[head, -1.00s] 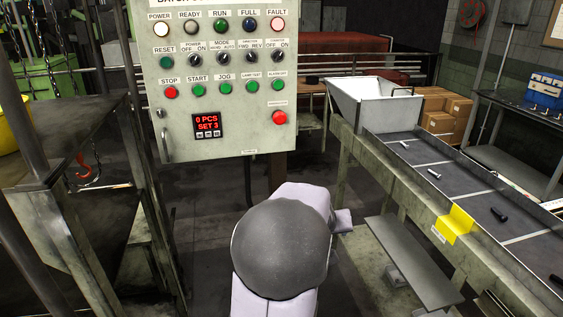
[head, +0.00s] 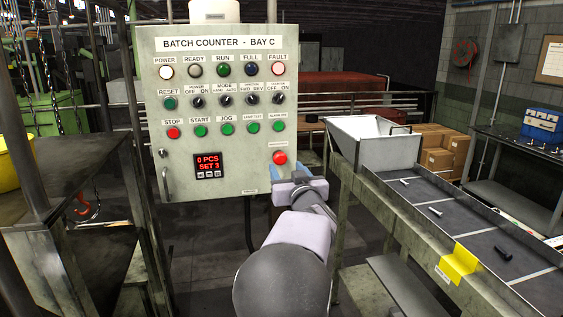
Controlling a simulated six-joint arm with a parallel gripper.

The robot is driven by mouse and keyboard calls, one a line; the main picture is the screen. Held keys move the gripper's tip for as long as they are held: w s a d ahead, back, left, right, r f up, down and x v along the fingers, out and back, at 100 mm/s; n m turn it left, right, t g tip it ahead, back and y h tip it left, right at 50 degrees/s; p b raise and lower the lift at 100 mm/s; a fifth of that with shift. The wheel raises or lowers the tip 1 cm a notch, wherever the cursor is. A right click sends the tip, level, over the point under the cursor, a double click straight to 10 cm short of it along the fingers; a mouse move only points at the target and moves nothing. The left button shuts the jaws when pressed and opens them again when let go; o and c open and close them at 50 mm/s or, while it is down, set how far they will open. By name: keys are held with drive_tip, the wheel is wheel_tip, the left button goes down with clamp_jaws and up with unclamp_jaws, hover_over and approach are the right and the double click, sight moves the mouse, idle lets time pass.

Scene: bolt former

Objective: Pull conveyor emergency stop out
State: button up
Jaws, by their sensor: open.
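The emergency stop (head: 280,157) is a red mushroom button at the lower right of the grey-green batch counter panel (head: 225,183). A small label above it is too small to read. My gripper (head: 279,171) is just below and in front of the button, seen from behind, at the panel's lower right corner. Its jaws are open and partly hidden by the wrist. The red button shows above them, and I cannot tell whether they touch it. I cannot tell from this angle whether the button is pressed in.
The red STOP button (head: 173,132) and several green buttons sit higher on the panel. The display (head: 208,166) reads 0 PCS, SET 3. A conveyor (head: 441,207) with bolts on it and a pale hopper (head: 372,144) stand to the right. A dark-topped bench stands left.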

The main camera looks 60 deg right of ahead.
sight(281, 160)
drive_tip(key=shift+p+x, duration=1.4)
drive_tip(key=shift+x, duration=2.1)
drive_tip(key=shift+f, duration=0.1)
